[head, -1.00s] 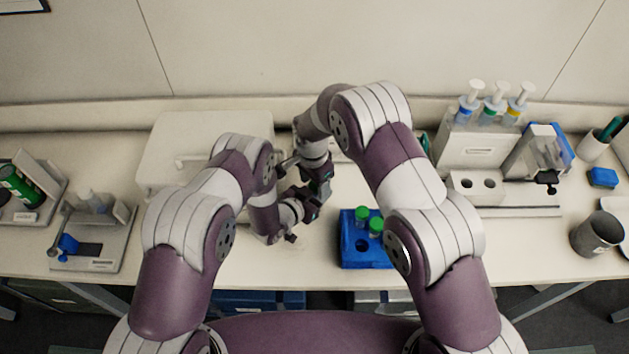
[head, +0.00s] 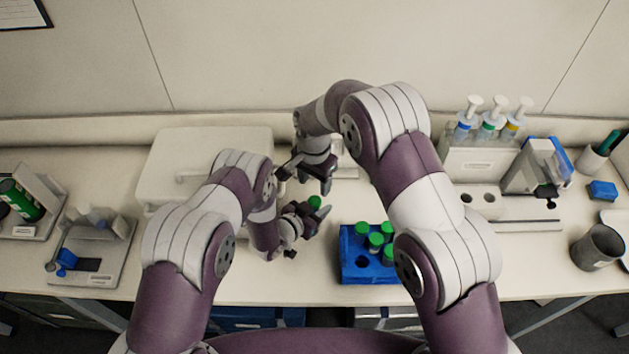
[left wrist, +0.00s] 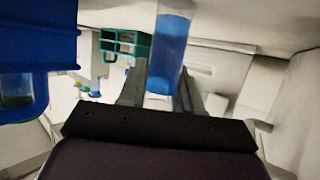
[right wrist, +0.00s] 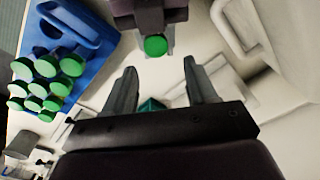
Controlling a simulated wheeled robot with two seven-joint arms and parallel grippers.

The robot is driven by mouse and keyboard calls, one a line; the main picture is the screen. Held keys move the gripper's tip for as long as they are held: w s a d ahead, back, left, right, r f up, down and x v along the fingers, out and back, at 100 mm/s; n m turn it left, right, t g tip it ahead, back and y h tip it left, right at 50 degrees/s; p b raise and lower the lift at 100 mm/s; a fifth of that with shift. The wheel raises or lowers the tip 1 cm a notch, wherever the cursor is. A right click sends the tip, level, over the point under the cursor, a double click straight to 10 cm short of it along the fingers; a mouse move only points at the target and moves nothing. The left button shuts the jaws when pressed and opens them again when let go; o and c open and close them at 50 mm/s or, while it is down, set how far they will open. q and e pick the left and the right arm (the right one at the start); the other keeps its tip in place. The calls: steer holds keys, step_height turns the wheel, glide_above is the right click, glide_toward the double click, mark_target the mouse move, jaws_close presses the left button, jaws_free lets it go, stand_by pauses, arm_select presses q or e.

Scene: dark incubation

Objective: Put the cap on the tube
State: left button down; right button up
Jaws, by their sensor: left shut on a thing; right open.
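My left gripper (head: 312,212) is shut on a tube. The tube (left wrist: 170,50) holds blue liquid and shows between the fingers in the left wrist view. A green cap (head: 314,201) shows at the tube's top end; it also appears in the right wrist view (right wrist: 155,45), seen from above, and looks seated on the tube. My right gripper (right wrist: 160,68) is open and empty, just behind and above the cap, apart from it. The tube's body is hidden by the left gripper in the head view.
A blue rack (head: 352,268) with several green-capped tubes stands at the right, near the front edge. A white box (head: 160,160) is behind the left arm. A grey cup (head: 597,248) stands far right.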

steer(key=n, duration=0.5)
steer(key=r+n, duration=0.1)
steer(key=n, duration=0.5)
steer(key=shift+r+n, duration=0.15)
steer(key=shift+n, duration=0.15)
steer(key=n, duration=0.3)
steer(key=shift+r+n, duration=0.15)
steer(key=shift+n, duration=0.25)
steer(key=n, duration=0.3)
steer(key=shift+r+n, duration=0.1)
steer(key=shift+n, duration=0.2)
steer(key=n, duration=0.4)
steer(key=shift+s, duration=0.1)
steer(key=n, duration=0.6)
steer(key=shift+s+r+g, duration=0.1)
steer(key=shift+g, duration=0.2)
steer(key=n, duration=0.5)
steer(key=shift+s, duration=0.1)
